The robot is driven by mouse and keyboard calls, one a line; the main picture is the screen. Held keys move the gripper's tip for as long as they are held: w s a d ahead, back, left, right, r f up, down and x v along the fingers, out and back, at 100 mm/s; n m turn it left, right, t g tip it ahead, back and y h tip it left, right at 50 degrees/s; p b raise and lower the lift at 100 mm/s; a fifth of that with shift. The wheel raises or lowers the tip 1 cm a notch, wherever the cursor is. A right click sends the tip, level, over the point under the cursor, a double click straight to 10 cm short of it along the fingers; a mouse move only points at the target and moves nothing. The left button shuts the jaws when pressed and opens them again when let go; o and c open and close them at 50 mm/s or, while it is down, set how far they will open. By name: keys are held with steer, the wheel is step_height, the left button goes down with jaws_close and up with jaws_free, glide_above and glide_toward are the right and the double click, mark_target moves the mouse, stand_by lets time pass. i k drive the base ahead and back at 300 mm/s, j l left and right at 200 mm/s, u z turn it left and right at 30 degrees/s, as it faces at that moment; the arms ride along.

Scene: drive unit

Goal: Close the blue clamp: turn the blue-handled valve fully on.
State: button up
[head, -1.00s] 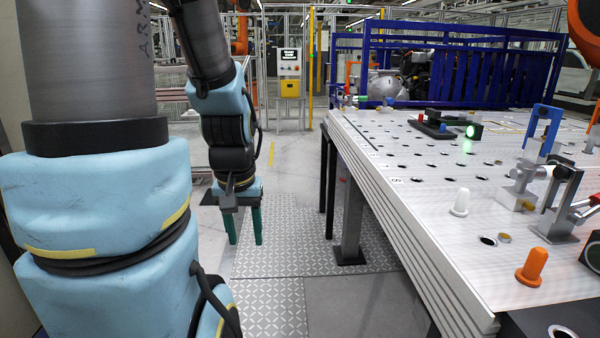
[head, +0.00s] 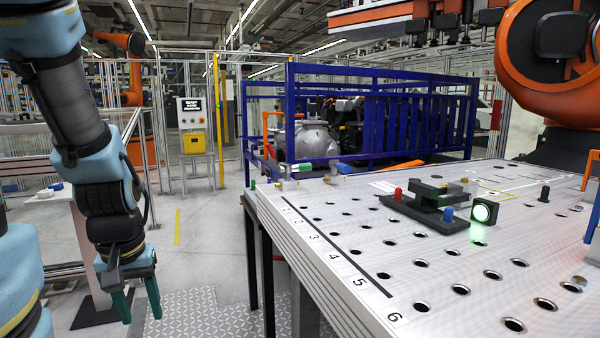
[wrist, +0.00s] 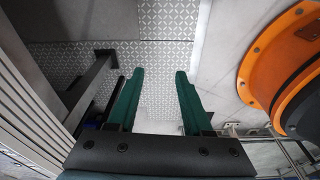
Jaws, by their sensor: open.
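My gripper (head: 138,302) hangs with its green fingers pointing down, left of the table and below its top. In the wrist view my gripper (wrist: 160,82) is open and empty above the floor. A small blue-handled part (head: 342,168), which looks like the valve, is at the table's far left corner, beside a green-handled one (head: 305,167). It is too small to tell how its handle is turned. A piece of the blue clamp handle (head: 593,222) shows at the right edge. The rest of the clamp is out of view. My gripper is well away from both.
The perforated table (head: 330,245) fills the right. On it are a black fixture (head: 425,213) with red and blue knobs and a lit green lamp (head: 484,212). A blue fence (head: 375,115) stands behind. An orange robot (head: 560,60) is at upper right. Floor left of the table looks clear.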

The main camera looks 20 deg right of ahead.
mark_target(335, 164)
steer(key=i+z, duration=0.25)
steer(key=i, duration=0.2)
steer(key=i+j+z, duration=0.2)
steer(key=i, duration=0.25)
steer(key=i+j+z, duration=0.25)
steer(key=i, duration=0.15)
steer(key=i+j+z, duration=0.2)
steer(key=i, duration=0.25)
steer(key=j, duration=0.05)
